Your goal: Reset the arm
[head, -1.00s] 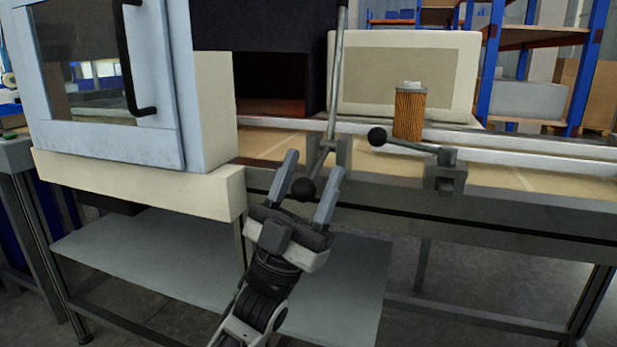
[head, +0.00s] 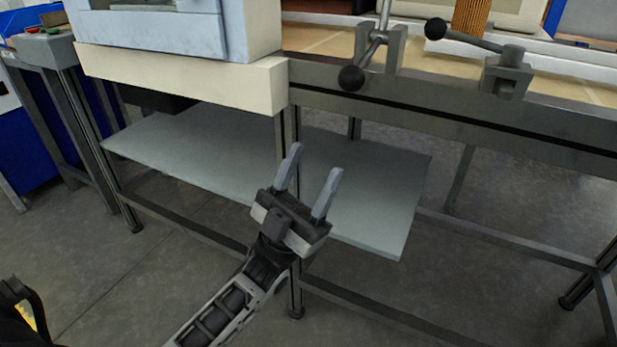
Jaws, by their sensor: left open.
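My left gripper (head: 314,172) is open and empty. Its two grey fingers point up and away, in front of the lower shelf of the workbench. It is apart from the bench and below the level of its top. One lever with a black ball knob (head: 352,78) is on the bench's front edge, above and right of the gripper. A second lever (head: 470,38) is further right. An orange pleated filter cartridge (head: 470,14) stands on the bench at the top edge, partly cut off. My right gripper is not in view.
A white and pale blue cabinet (head: 148,32) sits on the bench at upper left. The grey lower shelf (head: 385,205) lies behind my gripper. Bench legs and low rails cross the lower right. The grey floor (head: 430,300) in front is clear.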

